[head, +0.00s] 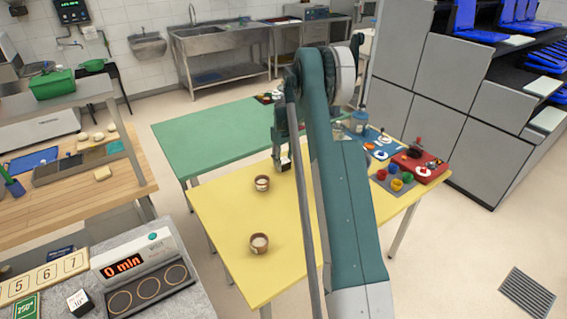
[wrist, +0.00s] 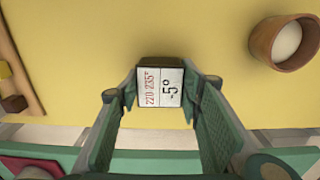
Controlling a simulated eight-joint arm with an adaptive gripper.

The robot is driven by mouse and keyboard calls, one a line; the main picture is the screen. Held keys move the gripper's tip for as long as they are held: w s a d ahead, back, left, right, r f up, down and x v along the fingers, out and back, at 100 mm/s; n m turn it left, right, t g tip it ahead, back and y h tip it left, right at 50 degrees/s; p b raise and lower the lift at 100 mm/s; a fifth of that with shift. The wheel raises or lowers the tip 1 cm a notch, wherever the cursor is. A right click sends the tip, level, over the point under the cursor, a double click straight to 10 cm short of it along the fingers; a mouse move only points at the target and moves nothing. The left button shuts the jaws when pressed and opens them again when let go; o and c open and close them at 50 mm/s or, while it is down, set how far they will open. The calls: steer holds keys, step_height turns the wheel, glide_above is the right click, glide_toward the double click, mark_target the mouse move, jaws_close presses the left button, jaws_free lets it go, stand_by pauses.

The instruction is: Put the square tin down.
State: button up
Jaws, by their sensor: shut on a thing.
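My gripper (wrist: 161,84) is shut on a small dark cube (wrist: 160,97) with white printed faces reading "220-235°" and "-5°". It looks like a labelled cube; I see nothing that is plainly a square tin. In the head view the cube (head: 285,164) shows under my gripper (head: 281,152), at the back part of the yellow table (head: 222,230). The yellow top fills most of the wrist view behind the cube. I cannot tell whether the cube touches it.
Two round brown cups with pale contents stand on the yellow table, one farther back (head: 262,183) and one nearer (head: 259,243). A green table (head: 200,140) adjoins behind. Coloured small pots (head: 395,184) and a red tray (head: 420,166) lie to the right. The yellow top's left part is mostly clear.

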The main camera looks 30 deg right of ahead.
mark_target(283, 160)
steer(key=shift+f, duration=0.2)
steer(key=o, duration=1)
steer(key=shift+r, duration=0.2)
step_height(283, 160, up, 12)
steer(key=shift+p, duration=0.35)
